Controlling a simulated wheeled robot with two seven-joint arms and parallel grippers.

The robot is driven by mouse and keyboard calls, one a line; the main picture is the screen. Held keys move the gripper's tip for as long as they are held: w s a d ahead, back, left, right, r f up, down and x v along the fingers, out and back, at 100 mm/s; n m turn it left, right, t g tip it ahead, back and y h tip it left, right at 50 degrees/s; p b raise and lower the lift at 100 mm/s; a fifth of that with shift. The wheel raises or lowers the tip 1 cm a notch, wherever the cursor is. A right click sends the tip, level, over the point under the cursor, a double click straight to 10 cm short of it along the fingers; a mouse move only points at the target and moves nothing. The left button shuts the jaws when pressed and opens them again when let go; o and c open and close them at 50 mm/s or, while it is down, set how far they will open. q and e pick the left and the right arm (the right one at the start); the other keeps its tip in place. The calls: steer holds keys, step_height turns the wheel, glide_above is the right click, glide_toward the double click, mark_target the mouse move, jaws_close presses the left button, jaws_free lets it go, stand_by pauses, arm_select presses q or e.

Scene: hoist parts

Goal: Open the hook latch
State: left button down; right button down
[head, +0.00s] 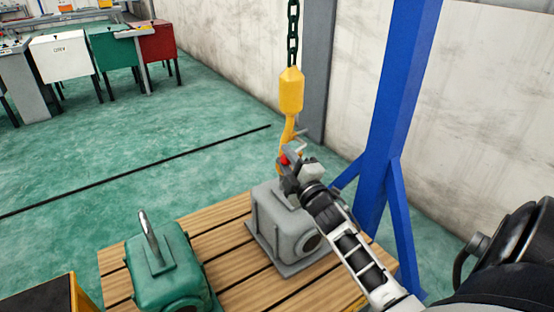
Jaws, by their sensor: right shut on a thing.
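A yellow hoist hook (291,92) hangs from a dark chain (293,35) above the wooden pallet. Its lower part runs down behind my right gripper (287,164). A small grey latch piece (301,146) sticks out to the right of the hook's throat. A bit of red (284,159) shows at the fingertips. My right gripper is shut at the hook's lower part, on what looks like the latch; the fingers hide the contact. A grey housing (285,228) stands just below the gripper. My left gripper is not in view.
A green housing (165,275) with a metal lifting loop (149,238) stands on the wooden pallet (225,238) at left. A blue post (401,90) with braces rises right of the pallet. A yellow-edged dark box (45,298) is at lower left.

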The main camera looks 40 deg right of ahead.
steer(key=n, duration=0.1)
steer(key=f+n+b, duration=0.1)
steer(key=n, duration=0.1)
steer(key=shift+d+f+y, duration=0.3)
steer(key=shift+d, duration=0.05)
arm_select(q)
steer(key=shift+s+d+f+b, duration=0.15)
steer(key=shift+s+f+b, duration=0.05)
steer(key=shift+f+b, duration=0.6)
arm_select(e)
steer(key=shift+d+f+n+y, duration=0.15)
steer(key=shift+d+n+y, duration=0.05)
steer(key=shift+n, duration=0.5)
steer(key=shift+d+f+n+y, duration=0.15)
steer(key=shift+n+y, duration=0.05)
steer(key=shift+n, duration=0.5)
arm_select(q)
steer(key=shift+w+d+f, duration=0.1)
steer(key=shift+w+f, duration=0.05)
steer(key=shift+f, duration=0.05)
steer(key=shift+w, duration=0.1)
